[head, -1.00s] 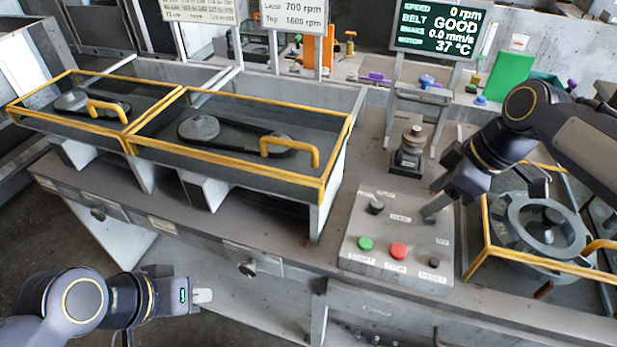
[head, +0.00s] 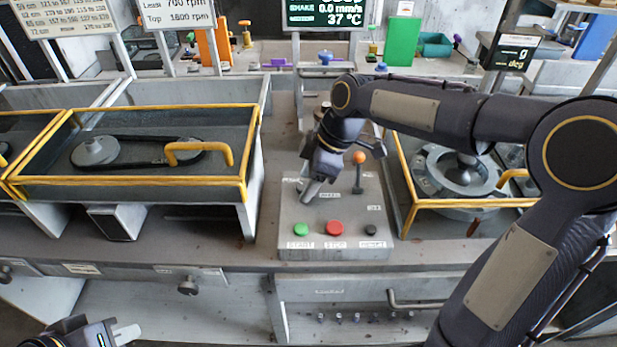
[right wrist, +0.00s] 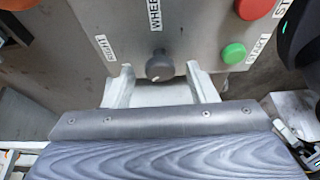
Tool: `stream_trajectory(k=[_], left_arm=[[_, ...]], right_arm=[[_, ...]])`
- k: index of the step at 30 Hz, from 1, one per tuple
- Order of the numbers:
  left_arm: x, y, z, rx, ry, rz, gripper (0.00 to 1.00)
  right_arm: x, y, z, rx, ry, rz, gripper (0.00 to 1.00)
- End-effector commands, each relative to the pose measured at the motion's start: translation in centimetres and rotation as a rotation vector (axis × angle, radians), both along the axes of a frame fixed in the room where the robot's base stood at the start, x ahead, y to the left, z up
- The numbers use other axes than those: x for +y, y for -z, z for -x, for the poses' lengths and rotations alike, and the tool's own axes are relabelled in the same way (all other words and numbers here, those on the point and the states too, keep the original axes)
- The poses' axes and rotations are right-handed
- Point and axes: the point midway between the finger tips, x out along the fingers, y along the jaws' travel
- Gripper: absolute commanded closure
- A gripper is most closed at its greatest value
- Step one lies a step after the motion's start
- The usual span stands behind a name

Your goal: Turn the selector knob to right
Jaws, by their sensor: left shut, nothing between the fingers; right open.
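The dark round selector knob (right wrist: 159,66) shows in the right wrist view on the grey control panel, beside a label reading WHEEL. My right gripper (right wrist: 160,77) is open, with its two pale fingertips on either side of the knob's lower part. I cannot tell whether they touch it. In the head view my right gripper (head: 309,191) is low over the upper left of the control panel (head: 310,215) and hides the knob. My left gripper (head: 126,334) is shut and empty at the bottom left, in front of the bench.
The panel carries a green button (head: 303,229), a red button (head: 334,228), a dark button (head: 371,230) and an orange-topped lever (head: 359,172). A yellow-framed belt housing (head: 248,160) stands to the left, a yellow-framed wheel housing (head: 410,212) to the right.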

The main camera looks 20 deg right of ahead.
Motion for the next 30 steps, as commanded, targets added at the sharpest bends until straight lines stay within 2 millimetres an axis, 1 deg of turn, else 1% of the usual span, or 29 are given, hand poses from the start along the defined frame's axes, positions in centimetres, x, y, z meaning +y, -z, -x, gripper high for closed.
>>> stream_trajectory(k=[3,13,14,23,30], left_arm=[[0.00,0.00,0.00,0.000,0.000,0.000,1.00],[0.00,0.00,-0.01,0.000,0.000,0.000,1.00],[0.00,0.00,-0.01,0.000,0.000,0.000,1.00],[0.00,0.24,0.00,0.000,0.000,0.000,1.00],[0.00,0.85,0.00,0.000,0.000,0.000,1.00]], right_arm=[[-0.01,-0.02,0.00,0.000,0.000,0.000,0.48],[-0.01,-0.05,0.00,0.000,0.000,0.000,0.92],[-0.01,-0.06,0.00,0.000,0.000,0.000,0.93],[0.02,-0.03,0.08,-0.001,0.042,-0.001,0.93],[0.12,0.01,0.21,-0.004,0.182,-0.001,0.93]])
